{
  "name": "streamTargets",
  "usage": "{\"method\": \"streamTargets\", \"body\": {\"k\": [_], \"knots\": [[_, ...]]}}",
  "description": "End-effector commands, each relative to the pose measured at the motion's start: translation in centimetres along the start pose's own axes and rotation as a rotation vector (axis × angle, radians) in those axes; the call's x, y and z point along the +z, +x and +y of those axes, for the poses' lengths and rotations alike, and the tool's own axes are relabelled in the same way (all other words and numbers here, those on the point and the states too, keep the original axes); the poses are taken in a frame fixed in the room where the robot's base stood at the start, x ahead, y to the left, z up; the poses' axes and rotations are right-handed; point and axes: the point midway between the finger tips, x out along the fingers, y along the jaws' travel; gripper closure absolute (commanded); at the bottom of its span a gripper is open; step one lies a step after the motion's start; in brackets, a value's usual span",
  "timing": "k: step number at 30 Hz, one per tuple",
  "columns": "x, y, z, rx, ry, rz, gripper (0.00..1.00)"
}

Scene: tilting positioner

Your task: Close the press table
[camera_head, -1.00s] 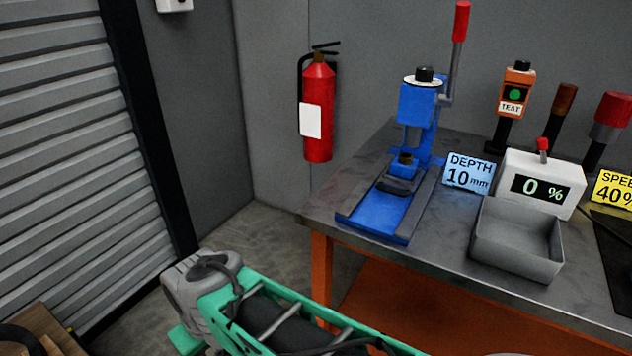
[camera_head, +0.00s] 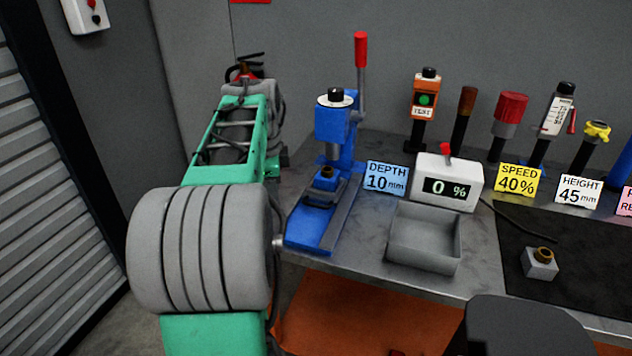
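A blue lever press (camera_head: 335,130) with a black knob on top and a raised red-tipped lever (camera_head: 361,60) stands at the left end of the workbench. A blue-and-dark table block (camera_head: 322,192) with a brass-coloured piece on top sits on the base beneath the press head. I cannot tell exactly how far along the rails it sits. My gripper is not in view.
On the bench (camera_head: 380,258) are a grey open tray (camera_head: 425,240), a white display box (camera_head: 447,183) reading 0 %, sign cards and several upright tools. A small metal block (camera_head: 540,265) lies on a black mat (camera_head: 500,275). A red extinguisher (camera_head: 240,72) is partly hidden behind my arm.

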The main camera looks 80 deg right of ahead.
Motion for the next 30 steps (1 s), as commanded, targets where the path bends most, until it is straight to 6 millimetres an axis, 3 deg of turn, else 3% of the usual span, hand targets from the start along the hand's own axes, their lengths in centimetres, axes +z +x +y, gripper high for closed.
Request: {"method": "streamTargets", "body": {"k": [1,3,6,18,30], "knots": [[-4.1,-1.1,-0.9,0.006,0.158,0.013,0.68],[-7.9,-1.6,-1.4,0.008,0.326,0.025,0.68],[-10.4,-1.6,-1.4,0.010,0.440,0.033,0.68],[-10.8,5.1,-1.3,0.009,0.451,0.034,0.68],[-10.8,6.1,-1.4,0.005,0.449,0.034,0.71]]}}
